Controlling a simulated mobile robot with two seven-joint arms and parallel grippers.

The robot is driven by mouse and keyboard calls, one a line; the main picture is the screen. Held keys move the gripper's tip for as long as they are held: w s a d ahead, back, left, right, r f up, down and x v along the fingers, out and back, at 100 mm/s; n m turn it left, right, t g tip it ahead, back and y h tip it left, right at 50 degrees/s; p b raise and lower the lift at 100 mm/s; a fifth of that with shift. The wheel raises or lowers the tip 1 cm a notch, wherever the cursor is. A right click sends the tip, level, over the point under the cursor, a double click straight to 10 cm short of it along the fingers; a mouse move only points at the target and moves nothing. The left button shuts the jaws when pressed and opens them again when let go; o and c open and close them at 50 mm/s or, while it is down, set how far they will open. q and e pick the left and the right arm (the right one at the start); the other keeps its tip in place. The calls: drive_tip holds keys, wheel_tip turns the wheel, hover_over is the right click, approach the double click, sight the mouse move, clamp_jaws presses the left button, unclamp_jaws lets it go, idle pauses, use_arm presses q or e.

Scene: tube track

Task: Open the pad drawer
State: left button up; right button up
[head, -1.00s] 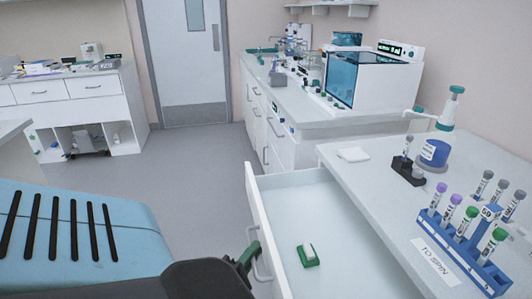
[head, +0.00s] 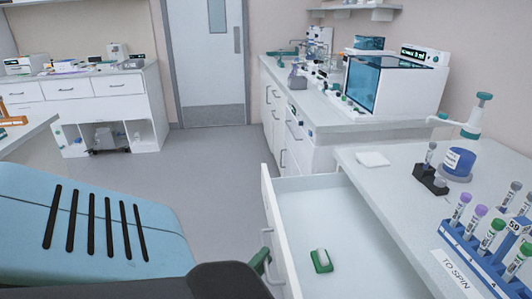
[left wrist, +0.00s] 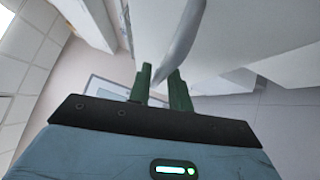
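The pad drawer (head: 335,205) stands well open in the head view, its white front panel (head: 277,225) facing left. My left gripper (head: 263,262) is at the grey drawer handle (head: 279,272) on the outer face of the front. In the left wrist view the green fingers (left wrist: 160,85) stand on either side of the curved grey handle (left wrist: 182,38) and appear closed on it. My dark wrist hides part of the handle in the head view. My right gripper is not in view.
The counter (head: 395,190) right of the drawer holds a blue tube rack (head: 485,250), a dark tube holder (head: 430,180), a blue-labelled dispenser bottle (head: 459,162) and a white pad (head: 372,159). Clear floor (head: 205,175) lies left of the drawer.

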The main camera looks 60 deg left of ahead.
use_arm(q)
drive_tip(key=b+v, duration=0.1)
drive_tip(key=v, duration=0.5)
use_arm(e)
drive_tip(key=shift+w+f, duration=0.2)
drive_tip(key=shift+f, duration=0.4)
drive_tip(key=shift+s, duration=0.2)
use_arm(q)
drive_tip(key=shift+d, duration=0.15)
